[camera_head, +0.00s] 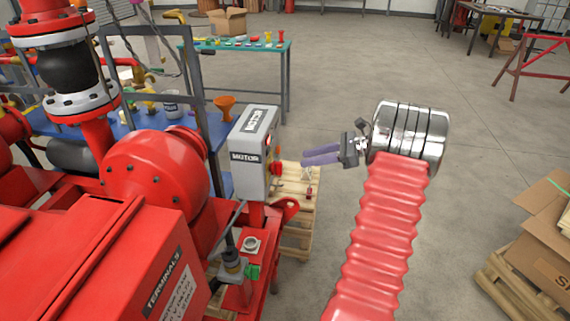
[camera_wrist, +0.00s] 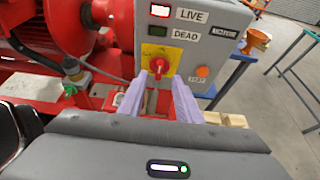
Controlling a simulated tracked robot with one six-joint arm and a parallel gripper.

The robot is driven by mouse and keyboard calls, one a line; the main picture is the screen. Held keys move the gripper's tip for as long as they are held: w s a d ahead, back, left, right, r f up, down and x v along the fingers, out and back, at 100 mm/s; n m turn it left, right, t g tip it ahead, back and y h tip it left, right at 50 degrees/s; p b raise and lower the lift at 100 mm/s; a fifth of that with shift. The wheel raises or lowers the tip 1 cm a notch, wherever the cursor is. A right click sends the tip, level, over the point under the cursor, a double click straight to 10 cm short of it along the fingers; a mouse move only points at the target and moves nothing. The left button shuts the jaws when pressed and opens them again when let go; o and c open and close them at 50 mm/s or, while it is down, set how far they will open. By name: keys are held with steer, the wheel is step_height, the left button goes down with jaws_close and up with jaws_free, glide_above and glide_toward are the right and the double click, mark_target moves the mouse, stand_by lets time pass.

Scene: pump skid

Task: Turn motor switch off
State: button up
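The grey motor box (camera_head: 249,155) stands on the red skid in the head view, with a "MOTOR" label on its side. In the wrist view, its front (camera_wrist: 215,45) carries a red rotary switch (camera_wrist: 159,66) on a yellow plate (camera_wrist: 157,56). The lamp beside "LIVE" (camera_wrist: 160,10) looks lit; the lamp beside "DEAD" (camera_wrist: 158,32) is dark. My gripper (camera_wrist: 160,82) is open, its two purple fingers apart, with the switch showing between their tips. In the head view, my gripper (camera_head: 304,158) is right of the box, with a gap between fingertips and box front.
An orange test button (camera_wrist: 201,71) is right of the switch. A red motor housing (camera_head: 155,175) and pipework are left of the box. A wooden pallet (camera_head: 300,230) lies below. Cardboard boxes (camera_head: 545,235) sit at the right; the floor between is clear.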

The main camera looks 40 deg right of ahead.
mark_target(276, 168)
steer(key=x, duration=0.9)
steer(key=shift+c, duration=0.2)
